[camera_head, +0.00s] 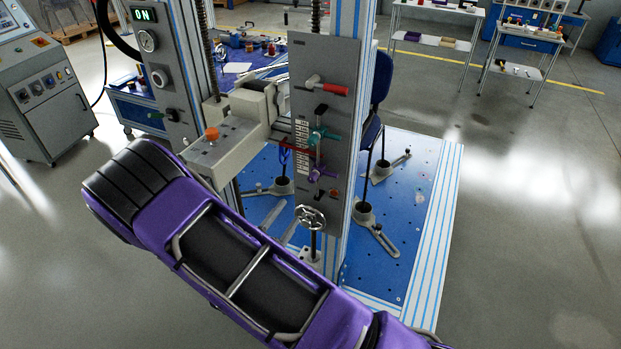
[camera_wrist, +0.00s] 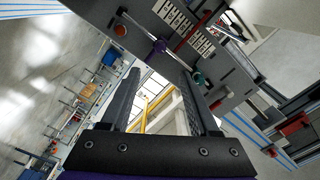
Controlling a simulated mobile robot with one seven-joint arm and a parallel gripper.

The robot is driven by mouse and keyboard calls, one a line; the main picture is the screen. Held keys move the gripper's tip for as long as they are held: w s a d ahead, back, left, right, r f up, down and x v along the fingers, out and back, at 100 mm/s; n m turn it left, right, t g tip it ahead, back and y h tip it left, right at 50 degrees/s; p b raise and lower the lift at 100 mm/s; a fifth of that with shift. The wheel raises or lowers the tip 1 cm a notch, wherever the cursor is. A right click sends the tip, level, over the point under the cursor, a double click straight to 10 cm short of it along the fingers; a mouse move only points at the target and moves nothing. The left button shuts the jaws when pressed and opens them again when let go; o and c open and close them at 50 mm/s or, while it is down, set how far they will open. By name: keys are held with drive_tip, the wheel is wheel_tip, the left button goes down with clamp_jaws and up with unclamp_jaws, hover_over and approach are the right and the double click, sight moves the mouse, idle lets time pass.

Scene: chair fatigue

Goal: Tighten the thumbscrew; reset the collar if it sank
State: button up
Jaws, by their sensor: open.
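On the grey upright panel (camera_head: 341,140), a teal fitting (camera_head: 322,135) with a side handle sits on a vertical rod, and a purple fitting (camera_head: 320,172) sits lower on it. I cannot tell which part is the thumbscrew or the collar. Both also show in the wrist view, the teal fitting (camera_wrist: 198,78) beyond the right finger and the purple fitting (camera_wrist: 160,46) beyond the gap. My gripper (camera_wrist: 159,76) is open, with nothing seen between its fingers. It is not visible in the head view, where my purple arm covers the foreground.
A red-handled lever (camera_head: 328,88) projects above the fittings, and a handwheel (camera_head: 311,217) sits below. A grey block with an orange knob (camera_head: 212,133) stands left. The blue base plate (camera_head: 412,225) carries clamps. A control cabinet (camera_head: 42,95) is at far left. Floor at right is clear.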

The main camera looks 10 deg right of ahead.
sight(311, 181)
drive_tip(key=x, duration=1.4)
drive_tip(key=shift+w+d, duration=0.25)
drive_tip(key=shift+w, duration=0.1)
clamp_jaws()
